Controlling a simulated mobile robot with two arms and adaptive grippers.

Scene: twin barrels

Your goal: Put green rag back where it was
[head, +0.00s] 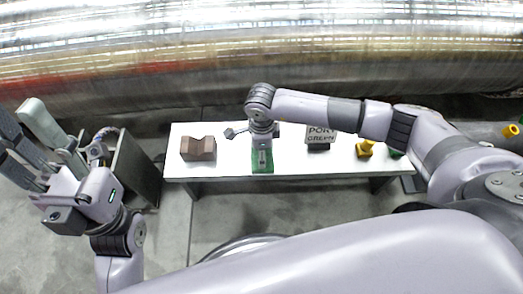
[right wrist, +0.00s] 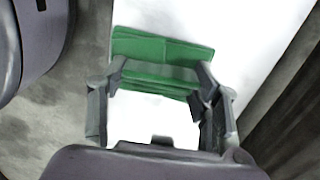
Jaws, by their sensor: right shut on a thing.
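The green rag (head: 262,167) is at the white table (head: 225,168), left of its middle, under my right gripper (head: 262,157). In the right wrist view the folded rag (right wrist: 165,47) lies between the two fingers of my right gripper (right wrist: 161,78), which is shut on it. I cannot tell whether the rag touches the tabletop. My left gripper (head: 27,135) is held up at the far left, its fingers spread and empty, away from the table.
A brown notched block (head: 198,148) stands on the table's left part, with a grey tool (head: 236,131) near it. A dark cabinet (head: 137,165) stands left of the table.

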